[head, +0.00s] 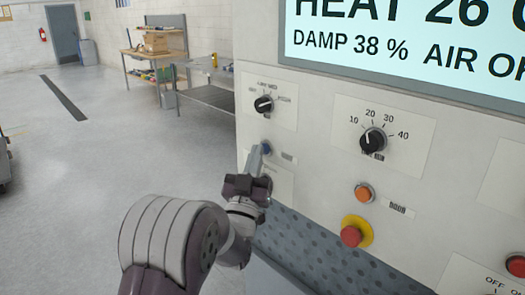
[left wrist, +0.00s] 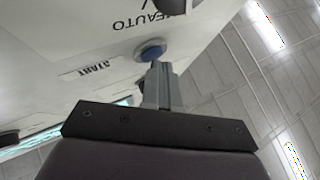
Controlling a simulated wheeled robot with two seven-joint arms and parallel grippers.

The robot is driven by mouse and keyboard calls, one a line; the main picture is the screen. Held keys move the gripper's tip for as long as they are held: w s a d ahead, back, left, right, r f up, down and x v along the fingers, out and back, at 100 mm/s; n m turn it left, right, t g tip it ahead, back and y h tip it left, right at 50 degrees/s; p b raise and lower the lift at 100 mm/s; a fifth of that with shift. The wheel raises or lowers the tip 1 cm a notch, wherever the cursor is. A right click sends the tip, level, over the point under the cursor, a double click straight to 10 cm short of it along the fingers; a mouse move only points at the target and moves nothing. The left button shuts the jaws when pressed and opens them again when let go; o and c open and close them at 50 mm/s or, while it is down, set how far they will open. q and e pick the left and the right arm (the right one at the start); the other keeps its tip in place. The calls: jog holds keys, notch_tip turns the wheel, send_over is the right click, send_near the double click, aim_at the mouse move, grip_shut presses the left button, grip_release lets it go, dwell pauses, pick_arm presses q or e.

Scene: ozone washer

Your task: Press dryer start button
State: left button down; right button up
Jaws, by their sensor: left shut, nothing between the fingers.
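The dryer's control panel (head: 320,170) fills the right of the head view. A blue round button (head: 266,147) sits on its left part, below a small selector knob. In the left wrist view the blue button (left wrist: 151,52) is beside an upside-down label (left wrist: 88,69) that reads START. My left gripper (head: 256,155) is shut and empty, with its fingertips right at the blue button. In the left wrist view the fingertips (left wrist: 155,68) overlap the button's lower edge; I cannot tell whether they touch it. My right gripper is not in view.
An orange button (head: 364,194), a red emergency stop (head: 351,236) on a yellow base, a timer knob (head: 372,140) and a selector knob (head: 264,104) are on the panel nearby. A display (head: 410,48) is above. Open floor lies left; a workbench stands behind.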

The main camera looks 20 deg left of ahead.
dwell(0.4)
pick_arm(q)
jog(key=shift+s+a+b, duration=0.3)
jog(key=shift+s+b, duration=0.2)
jog(key=shift+s, duration=0.25)
jog(key=s, duration=0.1)
jog(key=s+a+b, duration=0.1)
jog(key=s, duration=0.1)
jog(key=s+a, duration=0.1)
jog(key=shift+s+b, duration=0.3)
jog(key=shift+b, duration=0.1)
dwell(0.5)
